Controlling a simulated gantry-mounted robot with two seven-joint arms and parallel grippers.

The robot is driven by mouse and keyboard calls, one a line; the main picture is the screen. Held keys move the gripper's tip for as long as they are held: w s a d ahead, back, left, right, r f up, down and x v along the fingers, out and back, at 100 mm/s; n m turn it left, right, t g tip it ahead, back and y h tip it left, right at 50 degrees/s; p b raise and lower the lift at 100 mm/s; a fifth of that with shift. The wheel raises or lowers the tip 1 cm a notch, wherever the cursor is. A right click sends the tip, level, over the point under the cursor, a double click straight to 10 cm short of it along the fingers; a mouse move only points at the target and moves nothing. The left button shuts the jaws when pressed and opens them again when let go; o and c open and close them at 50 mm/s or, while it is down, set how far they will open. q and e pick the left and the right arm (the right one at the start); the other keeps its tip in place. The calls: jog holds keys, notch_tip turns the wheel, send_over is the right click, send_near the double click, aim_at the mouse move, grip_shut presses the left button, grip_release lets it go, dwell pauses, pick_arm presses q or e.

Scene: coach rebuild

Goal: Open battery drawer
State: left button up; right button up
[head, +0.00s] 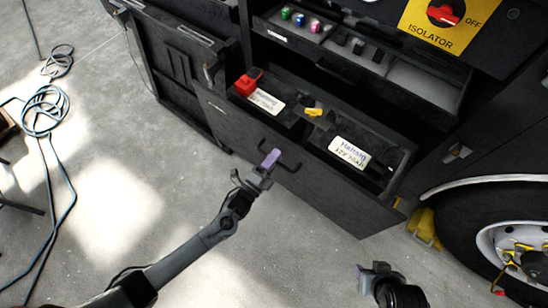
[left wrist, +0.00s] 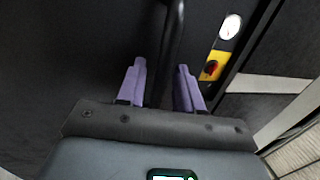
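The dark battery drawer (head: 318,190) stands out from the coach side, its open top showing two black batteries with white labels, one at the left (head: 265,101) and one at the right (head: 349,152). The drawer's black handle (head: 289,167) is on its front. My left gripper (head: 271,159) is at the handle. In the left wrist view the two purple fingers of the left gripper (left wrist: 160,88) are apart, with the handle bar (left wrist: 173,45) running between them; a gap shows beside the bar. My right gripper (head: 364,276) is low in the head view, away from the drawer; its fingers are unclear.
A shallow tray (head: 425,88) with small coloured caps sits above the drawer. A yellow isolator panel (head: 440,25) is at the upper right. A wheel (head: 510,235) and yellow chock (head: 424,228) stand to the right. Blue cable (head: 45,112) lies on the left floor; floor before the drawer is clear.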

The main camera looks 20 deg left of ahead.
pick_arm(q)
jog(key=p+v, duration=0.1)
jog(key=v, duration=0.9)
jog(key=shift+s, duration=0.3)
jog(key=shift+a, duration=0.1)
